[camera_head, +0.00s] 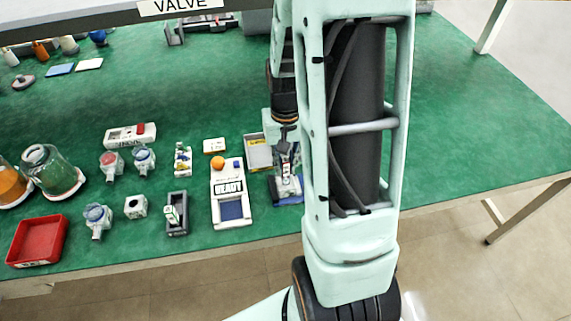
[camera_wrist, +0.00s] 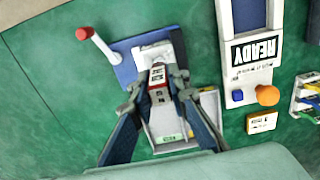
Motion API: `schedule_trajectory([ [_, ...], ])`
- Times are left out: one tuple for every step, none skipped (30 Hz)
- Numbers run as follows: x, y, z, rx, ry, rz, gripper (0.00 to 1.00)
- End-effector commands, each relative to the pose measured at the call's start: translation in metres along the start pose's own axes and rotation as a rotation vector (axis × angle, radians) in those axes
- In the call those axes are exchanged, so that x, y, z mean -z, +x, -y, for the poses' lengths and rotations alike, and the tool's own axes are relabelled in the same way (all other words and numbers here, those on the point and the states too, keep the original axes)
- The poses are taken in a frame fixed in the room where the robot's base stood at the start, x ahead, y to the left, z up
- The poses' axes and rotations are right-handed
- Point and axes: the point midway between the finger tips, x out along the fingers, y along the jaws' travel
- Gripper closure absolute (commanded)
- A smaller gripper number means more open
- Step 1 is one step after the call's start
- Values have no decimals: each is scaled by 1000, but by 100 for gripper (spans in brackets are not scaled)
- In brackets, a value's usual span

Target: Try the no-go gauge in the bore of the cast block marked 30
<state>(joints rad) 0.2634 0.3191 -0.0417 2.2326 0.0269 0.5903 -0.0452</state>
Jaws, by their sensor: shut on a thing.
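In the wrist view my gripper (camera_wrist: 156,92) is shut on a small grey, white and red piece (camera_wrist: 157,76), which looks like the gauge. Its dark lettering is too small to read surely. The piece is over or at a pale block-like part on a blue base (camera_wrist: 126,66); I cannot tell whether it enters anything. In the head view my gripper (camera_head: 287,153) is above the blue base (camera_head: 290,198), partly hidden by my arm. A white cube-like block with a round hole (camera_head: 136,206) stands left on the green table; no number is legible on it.
A white READY unit (camera_head: 231,195) with an orange knob stands left of my gripper. A grey tray (camera_head: 258,152) lies behind. A red-tipped white rod (camera_wrist: 96,45) rises beside the blue base. A dark tray (camera_head: 177,229) and red bin (camera_head: 38,240) are further left.

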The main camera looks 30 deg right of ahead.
Motion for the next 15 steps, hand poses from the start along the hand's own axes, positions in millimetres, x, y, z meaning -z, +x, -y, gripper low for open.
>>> schedule_trajectory([
  [0, -3, 0, 0, 0, -1, 100],
  [0, -4, 0, 0, 0, -1, 100],
  [0, -7, 0, 0, 0, -1, 100],
  [0, -9, 0, 0, 0, -1, 100],
  [0, -12, 0, 0, 0, -1, 100],
  [0, -15, 0, 0, 0, -1, 100],
  [0, -18, 0, 0, 0, -1, 100],
  [0, -20, 0, 0, 0, -1, 100],
  [0, -24, 0, 0, 0, -1, 100],
  [0, -26, 0, 0, 0, -1, 100],
  [0, -28, 0, 0, 0, -1, 100],
  [0, -32, 0, 0, 0, -1, 100],
  [0, -34, 0, 0, 0, -1, 100],
  [0, -36, 0, 0, 0, -1, 100],
  [0, -40, 0, 0, 0, -2, 100],
])
